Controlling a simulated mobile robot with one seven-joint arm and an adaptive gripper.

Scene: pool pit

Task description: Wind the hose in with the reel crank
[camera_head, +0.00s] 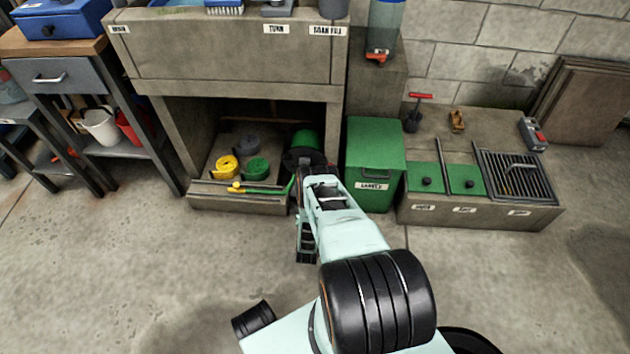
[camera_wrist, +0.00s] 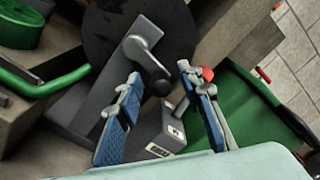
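The hose reel stands in the open bay under the counter. Its black disc (camera_wrist: 105,30) fills the top of the wrist view, and green hose (camera_head: 305,139) shows on it in the head view. The grey crank arm (camera_wrist: 143,42) slants down to a dark knob (camera_wrist: 160,87). My gripper (camera_wrist: 159,74) is at the crank, its blue-padded fingers apart on either side of the knob; I cannot tell whether they touch it. A loose green hose length (camera_head: 265,190) runs left along the bay's front edge to a yellow nozzle end (camera_head: 237,187).
Yellow (camera_head: 227,166) and green (camera_head: 257,168) coils lie left of the reel. A green lidded bin (camera_head: 374,155) stands close on the right. A grey labelled block (camera_wrist: 173,124) sits below the crank. Floor in front is clear.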

